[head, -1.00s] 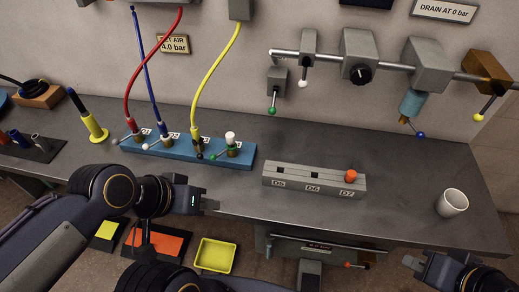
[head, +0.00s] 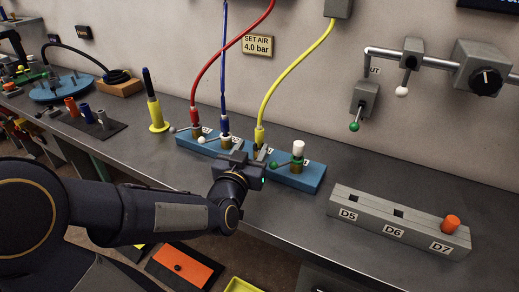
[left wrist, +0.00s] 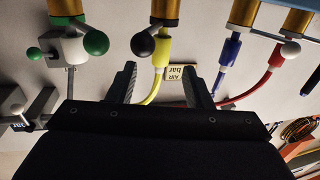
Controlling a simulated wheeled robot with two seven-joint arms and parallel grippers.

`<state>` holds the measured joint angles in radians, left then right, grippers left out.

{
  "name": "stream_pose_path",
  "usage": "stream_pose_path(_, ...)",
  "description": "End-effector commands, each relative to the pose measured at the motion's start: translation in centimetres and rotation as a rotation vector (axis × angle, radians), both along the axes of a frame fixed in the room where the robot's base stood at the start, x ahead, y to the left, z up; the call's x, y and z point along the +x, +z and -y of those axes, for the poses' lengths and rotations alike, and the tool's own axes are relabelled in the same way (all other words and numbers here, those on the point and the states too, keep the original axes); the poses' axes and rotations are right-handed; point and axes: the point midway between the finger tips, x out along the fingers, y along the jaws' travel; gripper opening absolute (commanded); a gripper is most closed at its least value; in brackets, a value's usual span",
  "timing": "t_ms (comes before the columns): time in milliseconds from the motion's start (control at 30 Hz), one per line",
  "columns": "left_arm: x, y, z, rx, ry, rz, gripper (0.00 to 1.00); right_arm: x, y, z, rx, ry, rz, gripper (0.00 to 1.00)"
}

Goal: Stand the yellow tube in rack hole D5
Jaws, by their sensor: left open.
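The yellow tube (head: 291,77) hangs from a grey box on the wall, and its lower end sits in a fitting on the blue manifold (head: 297,175). My left gripper (head: 252,152) is open in front of that end. In the left wrist view, the yellow tube (left wrist: 161,52) shows between the spread fingers (left wrist: 158,72), with a black-knobbed valve handle (left wrist: 143,43) beside it; I cannot tell whether they touch. The grey rack (head: 400,226) has D5 at its left end. Holes D5 (head: 358,199) and D6 look empty; D7 holds an orange piece (head: 451,223).
A red hose (head: 206,70) and a blue hose (head: 224,75) stand in the manifold left of the yellow one. A white-topped plug (head: 298,150) stands to its right. A yellow holder (head: 158,115) stands further left. Bench between manifold and rack is clear.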

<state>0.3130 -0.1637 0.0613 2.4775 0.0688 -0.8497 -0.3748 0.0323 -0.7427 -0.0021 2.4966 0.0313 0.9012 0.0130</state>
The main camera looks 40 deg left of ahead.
Motion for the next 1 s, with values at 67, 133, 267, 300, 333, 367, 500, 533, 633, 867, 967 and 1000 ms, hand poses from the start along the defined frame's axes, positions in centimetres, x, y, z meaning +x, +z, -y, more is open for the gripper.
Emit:
stream_pose_path(67,0.8,0.1,-0.3,0.003,0.003,0.002,0.46,0.0,0.1,0.0,0.0,0.0,0.001,0.0)
stream_pose_path(133,1.6,0.1,-0.6,0.002,0.002,0.002,0.46,0.0,0.2,0.0,0.0,0.0,0.001,0.0)
stream_pose_path(267,2.9,0.2,-1.1,0.001,0.002,0.002,0.46,0.0,0.4,0.0,0.0,0.0,0.001,0.0)
stream_pose_path(300,3.4,0.2,-1.2,0.0,0.002,0.001,0.46,0.0,0.5,0.0,0.0,0.0,0.001,0.0)
stream_pose_path(333,3.9,0.2,-1.4,-0.001,0.002,0.001,0.46,0.0,0.6,0.0,0.0,0.0,0.001,0.0)
stream_pose_path(367,4.4,0.2,-1.6,-0.001,0.002,0.001,0.46,0.0,0.7,0.0,0.0,0.0,0.001,0.0)
stream_pose_path(500,6.2,0.2,-2.2,-0.001,0.001,0.001,0.46,0.0,0.9,0.0,0.0,0.0,0.001,0.0)
stream_pose_path(533,6.5,0.2,-2.3,-0.001,0.001,0.001,0.46,0.0,0.9,0.0,0.0,0.0,0.001,0.0)
stream_pose_path(633,7.0,0.2,-2.5,0.0,0.001,0.002,0.46,0.0,0.9,0.0,0.0,0.0,0.0,0.0)
stream_pose_path(867,7.0,0.2,-2.5,0.0,0.0,0.003,0.43,0.0,0.9,0.0,0.0,0.0,0.0,0.0)
stream_pose_path(967,7.0,0.2,-2.5,0.0,0.0,0.003,0.3,0.0,0.9,0.0,0.0,0.0,0.0,0.0)
stream_pose_path(1000,7.0,0.2,-2.5,0.0,0.0,0.003,0.25,0.0,0.9,0.0,0.0,0.0,0.0,0.0)
